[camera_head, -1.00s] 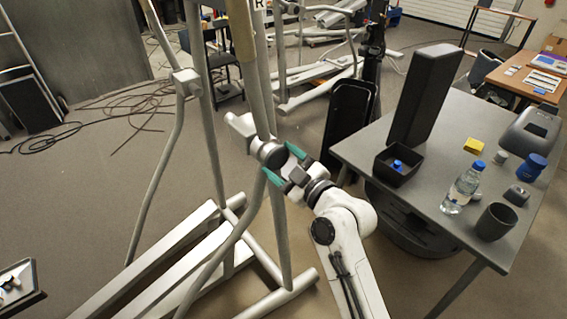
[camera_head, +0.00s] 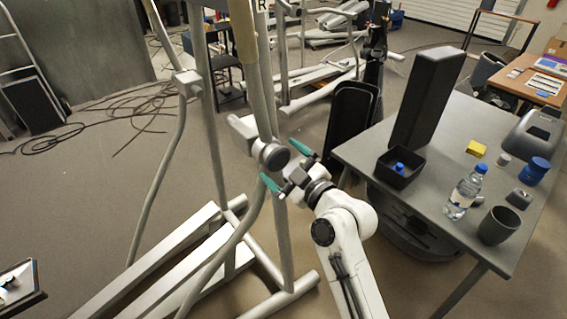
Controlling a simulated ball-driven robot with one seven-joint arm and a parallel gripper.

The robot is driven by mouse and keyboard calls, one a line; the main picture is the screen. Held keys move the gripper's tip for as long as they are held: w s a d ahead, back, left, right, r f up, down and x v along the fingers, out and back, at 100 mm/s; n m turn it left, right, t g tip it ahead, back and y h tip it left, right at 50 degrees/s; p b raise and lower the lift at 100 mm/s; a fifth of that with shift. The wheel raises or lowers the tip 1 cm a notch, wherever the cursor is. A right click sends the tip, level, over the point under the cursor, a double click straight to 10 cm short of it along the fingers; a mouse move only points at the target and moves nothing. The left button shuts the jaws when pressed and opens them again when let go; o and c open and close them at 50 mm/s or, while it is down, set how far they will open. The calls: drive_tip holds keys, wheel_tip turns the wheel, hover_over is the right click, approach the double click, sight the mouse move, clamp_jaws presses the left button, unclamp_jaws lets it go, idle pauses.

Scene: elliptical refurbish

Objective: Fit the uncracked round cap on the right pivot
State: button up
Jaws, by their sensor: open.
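The right pivot (camera_head: 258,148) is a silver cylinder on the upright of the elliptical trainer. Its near end shows a dark round face (camera_head: 277,157), which looks like a round cap sitting on it. I cannot make out any crack, nor whether it sits fully flush. My gripper (camera_head: 285,165) has teal fingertips spread wide, one up and right of the dark face and one below and left. It is open, with nothing between the fingers, and its palm stands a little back from the pivot. No other round cap can be made out.
The grey table (camera_head: 440,205) on the right carries a black open box (camera_head: 397,178) with a blue-topped item inside. A bottle (camera_head: 463,192), a dark cup (camera_head: 498,225) and a tall dark panel (camera_head: 428,98) stand there too. The trainer's frame and rails fill the lower left.

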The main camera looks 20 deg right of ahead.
drive_tip(key=b+v, duration=0.2)
drive_tip(key=v, duration=0.8)
drive_tip(key=shift+s, duration=0.4)
drive_tip(key=shift+d, duration=0.1)
drive_tip(key=s+d+f+m+g+h, duration=0.1)
drive_tip(key=s+f+m+g+h, duration=0.3)
drive_tip(key=s+f+g, duration=0.85)
drive_tip(key=s+d+f+m+g+h, duration=0.1)
drive_tip(key=s+d+f+m+g, duration=0.1)
drive_tip(key=s+f, duration=0.3)
drive_tip(key=s+d+f+m+g, duration=0.1)
drive_tip(key=s+f+m, duration=0.3)
drive_tip(key=s, duration=0.8)
wheel_tip(320, 180, down, 2)
drive_tip(key=shift+s+d+f+m+g+h, duration=0.2)
drive_tip(key=shift+s+d+m+g+h, duration=0.15)
drive_tip(key=shift+d, duration=0.4)
drive_tip(key=shift+w, duration=0.15)
